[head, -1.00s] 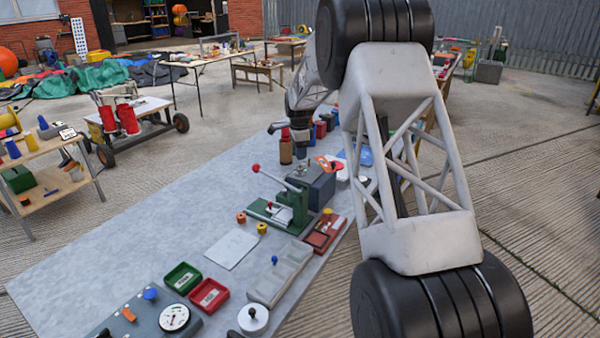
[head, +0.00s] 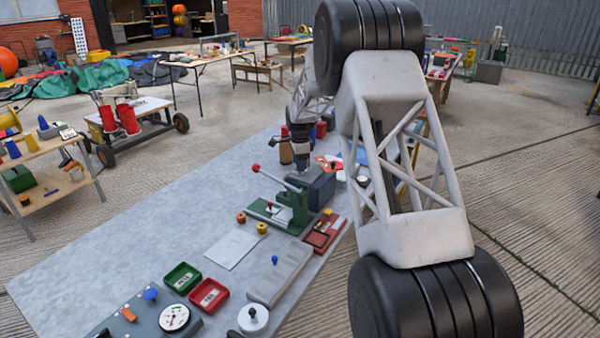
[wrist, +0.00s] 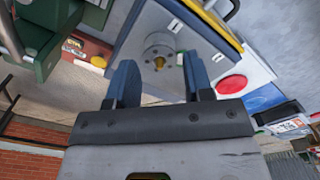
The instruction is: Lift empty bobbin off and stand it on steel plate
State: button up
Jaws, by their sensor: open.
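My gripper (wrist: 156,85) is open, pointing down over the top of a dark grey box-shaped machine (head: 319,188). In the wrist view, a brass spindle tip (wrist: 158,63) rises from the centre of a round grey disc (wrist: 158,47), which looks like the bobbin's top. The spindle shows between my two blue-grey fingers, and I cannot tell whether they touch anything. In the head view the bobbin is hidden by my gripper. A pale flat rectangular plate (head: 232,249), which may be the steel plate, lies bare on the table.
A green lever press (head: 290,212) with a red-knobbed handle stands just in front of the machine. Small orange (head: 240,217) and yellow (head: 262,228) spools stand near the pale plate. The table's left side is clear.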

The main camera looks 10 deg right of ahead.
jog(key=shift+f, duration=1.4)
jog(key=c, duration=0.6)
jog(key=shift+r, duration=0.1)
jog(key=shift+r, duration=4.95)
jog(key=shift+r, duration=0.5)
jog(key=shift+r, duration=1.8)
jog(key=shift+r, duration=0.2)
